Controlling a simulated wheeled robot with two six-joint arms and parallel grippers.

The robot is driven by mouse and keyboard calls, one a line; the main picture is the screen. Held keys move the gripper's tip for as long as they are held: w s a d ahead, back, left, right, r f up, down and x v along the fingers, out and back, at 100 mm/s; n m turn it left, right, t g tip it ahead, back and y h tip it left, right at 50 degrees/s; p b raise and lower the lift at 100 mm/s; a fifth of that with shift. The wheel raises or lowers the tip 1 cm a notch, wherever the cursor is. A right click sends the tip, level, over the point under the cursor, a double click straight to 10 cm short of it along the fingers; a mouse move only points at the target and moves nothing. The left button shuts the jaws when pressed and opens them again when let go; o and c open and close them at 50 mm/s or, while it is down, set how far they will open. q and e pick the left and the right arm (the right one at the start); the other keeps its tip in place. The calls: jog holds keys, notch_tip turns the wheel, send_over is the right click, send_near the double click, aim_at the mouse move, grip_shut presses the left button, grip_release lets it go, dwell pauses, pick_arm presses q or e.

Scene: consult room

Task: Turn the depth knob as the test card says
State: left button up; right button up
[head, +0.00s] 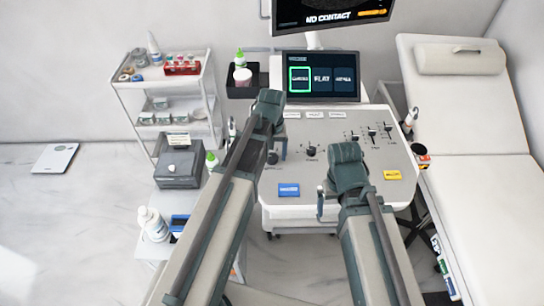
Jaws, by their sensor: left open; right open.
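The sloped white console (380,200) stands in front of me. One black knob (311,150) sits mid-panel and another (272,158) to its left. Their lettering is too small to read, so I cannot tell which is the depth knob. A blue label or card (288,190) and a yellow one (393,175) lie on the panel; I cannot tell whether either is the test card. My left gripper (279,146) is open above the panel's left part, mostly hidden by its arm. My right gripper (321,204) is open near the front edge, partly hidden by its arm.
A screen (322,80) shows three tiles, the left one outlined green. The upper monitor (330,12) reads "NO CONTACT". Sliders (372,137) are on the panel's right. A trolley (165,84) and grey box (180,168) stand left, a couch (470,120) right.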

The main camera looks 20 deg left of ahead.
pick_arm(q)
grip_shut()
dwell(0.3)
jog(key=shift+m, duration=0.4)
jog(key=m, duration=0.7)
jog(key=shift+m, duration=0.3)
jog(key=m, duration=0.3)
jog(key=shift+m, duration=2.1)
